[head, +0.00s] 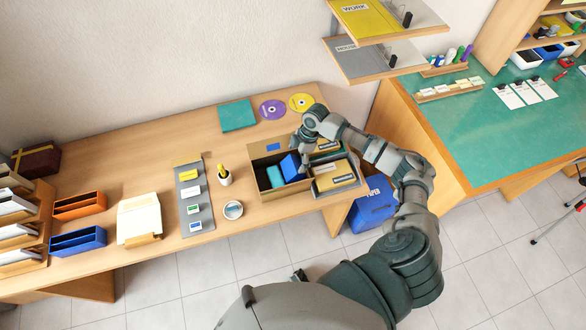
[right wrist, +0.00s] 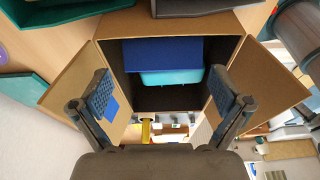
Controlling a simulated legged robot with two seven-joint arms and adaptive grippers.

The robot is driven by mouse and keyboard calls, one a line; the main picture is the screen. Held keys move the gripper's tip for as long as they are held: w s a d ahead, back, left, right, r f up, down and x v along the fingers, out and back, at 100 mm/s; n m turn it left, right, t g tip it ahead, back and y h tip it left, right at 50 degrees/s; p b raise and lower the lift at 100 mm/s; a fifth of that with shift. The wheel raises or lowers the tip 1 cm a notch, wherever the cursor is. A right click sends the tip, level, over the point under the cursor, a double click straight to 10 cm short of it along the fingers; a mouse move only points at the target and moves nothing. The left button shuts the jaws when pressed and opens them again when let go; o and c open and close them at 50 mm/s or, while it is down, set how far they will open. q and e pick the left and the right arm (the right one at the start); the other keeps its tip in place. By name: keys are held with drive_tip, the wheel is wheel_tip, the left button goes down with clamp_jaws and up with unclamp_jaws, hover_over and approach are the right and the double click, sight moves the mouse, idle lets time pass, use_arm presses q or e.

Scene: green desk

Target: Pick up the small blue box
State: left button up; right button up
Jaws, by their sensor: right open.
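The small blue box (head: 290,165) stands tilted inside an open cardboard box (head: 262,178) on the wooden desk. It also shows in the right wrist view (right wrist: 163,53) as a dark blue block at the far side of the carton. A teal item (head: 275,177) lies beside it and shows in the right wrist view (right wrist: 172,78) too. My right gripper (head: 303,165) is over the carton. In the right wrist view its two fingers (right wrist: 160,76) are spread apart with nothing between them, in front of the carton opening. My left gripper is not in view.
The carton's raised flaps (right wrist: 262,72) stand on both sides of the opening. A tray (head: 338,180) with cards stands right of the carton. A blue bin (head: 372,210) is on the floor.

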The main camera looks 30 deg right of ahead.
sight(295, 163)
drive_tip(key=shift+a+f, duration=0.15)
drive_tip(key=shift+f, duration=0.1)
drive_tip(key=x, duration=0.3)
drive_tip(key=shift+a+f, duration=0.25)
drive_tip(key=shift+f, duration=0.55)
drive_tip(key=shift+c, duration=1)
drive_tip(key=c, duration=0.8)
wheel_tip(295, 163, up, 9)
drive_tip(key=shift+r+p, duration=0.15)
drive_tip(key=shift+p, duration=0.15)
drive_tip(key=shift+c, duration=0.2)
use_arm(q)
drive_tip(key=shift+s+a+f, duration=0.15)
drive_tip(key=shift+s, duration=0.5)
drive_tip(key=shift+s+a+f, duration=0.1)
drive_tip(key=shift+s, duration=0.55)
use_arm(e)
drive_tip(key=shift+r, duration=0.45)
